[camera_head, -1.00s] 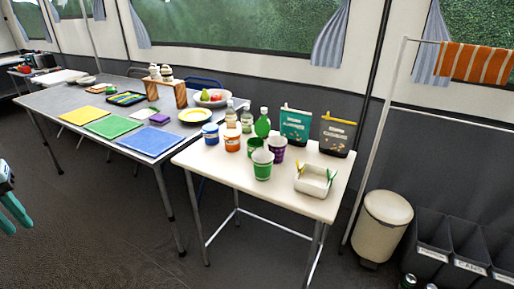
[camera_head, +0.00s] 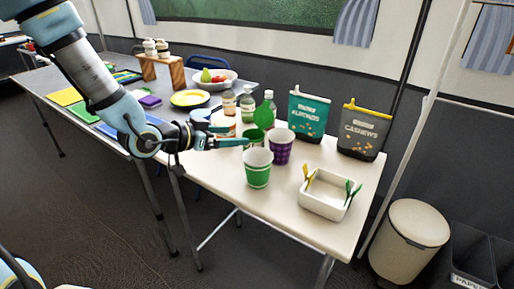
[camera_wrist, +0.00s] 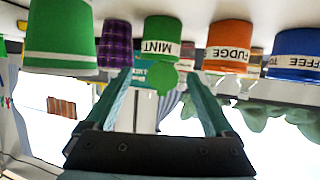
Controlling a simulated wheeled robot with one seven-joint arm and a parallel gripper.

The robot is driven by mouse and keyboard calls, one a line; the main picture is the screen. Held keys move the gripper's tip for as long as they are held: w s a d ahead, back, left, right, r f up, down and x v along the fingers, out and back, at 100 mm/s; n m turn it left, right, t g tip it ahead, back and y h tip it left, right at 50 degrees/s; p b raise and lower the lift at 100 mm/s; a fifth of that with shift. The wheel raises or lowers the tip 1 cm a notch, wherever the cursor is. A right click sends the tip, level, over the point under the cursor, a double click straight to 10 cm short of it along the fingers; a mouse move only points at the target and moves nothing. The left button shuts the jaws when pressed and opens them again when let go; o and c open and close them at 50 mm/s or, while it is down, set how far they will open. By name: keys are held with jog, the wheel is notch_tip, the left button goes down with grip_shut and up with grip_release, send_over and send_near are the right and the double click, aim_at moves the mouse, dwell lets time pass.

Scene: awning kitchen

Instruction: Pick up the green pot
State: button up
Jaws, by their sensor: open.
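A green pot labelled MINT (camera_wrist: 162,30) shows upside down in the wrist view, between and beyond the tips of my open gripper (camera_wrist: 157,82). In the head view the green pot (camera_head: 254,136) stands on the white table, partly hidden behind my gripper (camera_head: 247,142) and a green-and-white cup (camera_head: 257,172). My gripper reaches in from the left, empty, at about the pot's height. I cannot tell whether a finger touches the pot.
A purple checked cup (camera_head: 281,147) stands close right of the pot. An orange FUDGE pot (camera_wrist: 230,38) and a blue pot (camera_wrist: 296,50) stand on its other side. Bottles and two snack bags (camera_head: 308,115) are behind. A white tray (camera_head: 327,199) lies front right.

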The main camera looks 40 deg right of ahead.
aim_at(261, 135)
jog(key=p+x, duration=0.1)
jog(key=x, duration=0.8)
jog(key=shift+f, duration=0.2)
jog(key=c, duration=1.1)
jog(key=shift+d+r, duration=0.1)
jog(key=shift+r, duration=0.05)
